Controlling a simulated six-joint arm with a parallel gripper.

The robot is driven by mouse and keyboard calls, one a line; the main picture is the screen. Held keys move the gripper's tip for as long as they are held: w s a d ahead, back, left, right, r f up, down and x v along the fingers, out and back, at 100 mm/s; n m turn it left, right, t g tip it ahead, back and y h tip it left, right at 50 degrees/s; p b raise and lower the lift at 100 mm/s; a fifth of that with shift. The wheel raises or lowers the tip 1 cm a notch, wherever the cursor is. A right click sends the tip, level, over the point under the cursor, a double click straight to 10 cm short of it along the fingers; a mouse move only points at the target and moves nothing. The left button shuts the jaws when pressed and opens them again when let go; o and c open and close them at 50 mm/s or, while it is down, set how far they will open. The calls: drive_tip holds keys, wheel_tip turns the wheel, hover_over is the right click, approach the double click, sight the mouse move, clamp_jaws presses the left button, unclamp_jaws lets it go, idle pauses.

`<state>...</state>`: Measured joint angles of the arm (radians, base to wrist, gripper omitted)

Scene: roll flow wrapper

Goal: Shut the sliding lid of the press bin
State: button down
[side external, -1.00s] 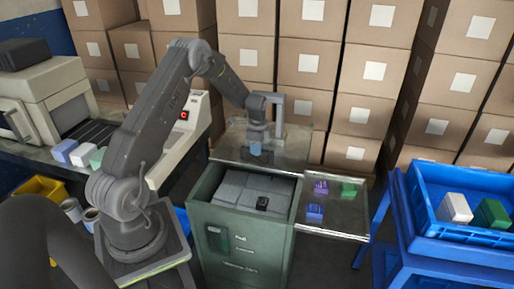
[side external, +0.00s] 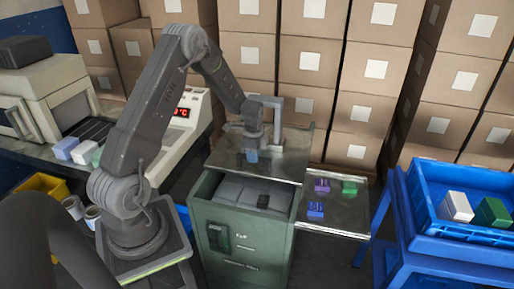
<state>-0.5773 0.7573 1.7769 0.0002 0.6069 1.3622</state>
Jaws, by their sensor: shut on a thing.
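The press bin (side external: 240,250) is a green cabinet with an open top, standing in the middle of the side external view. Its sliding lid (side external: 285,168) is a flat, shiny grey plate at the back of the opening. The lid covers the rear part; the front part is open. Grey blocks (side external: 228,190) and a small black item (side external: 263,201) show inside. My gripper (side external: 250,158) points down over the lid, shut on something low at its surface. This appears to be the lid's handle, mostly hidden by the fingers.
A side shelf (side external: 335,222) right of the bin holds purple, blue and green blocks. A blue crate (side external: 440,235) with a white and a green block stands further right. A grey post frame (side external: 278,112) rises behind the gripper. A machine (side external: 185,125) stands at left; stacked cartons fill the back.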

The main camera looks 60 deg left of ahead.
drive_tip(key=s+d, duration=1.1)
drive_tip(key=shift+s+d, duration=0.2)
drive_tip(key=shift+d, duration=0.05)
drive_tip(key=shift+s, duration=0.1)
drive_tip(key=c, duration=1.2)
unclamp_jaws()
drive_tip(key=shift+c, duration=0.2)
drive_tip(key=shift+o, duration=1)
wheel_tip(320, 180, up, 14)
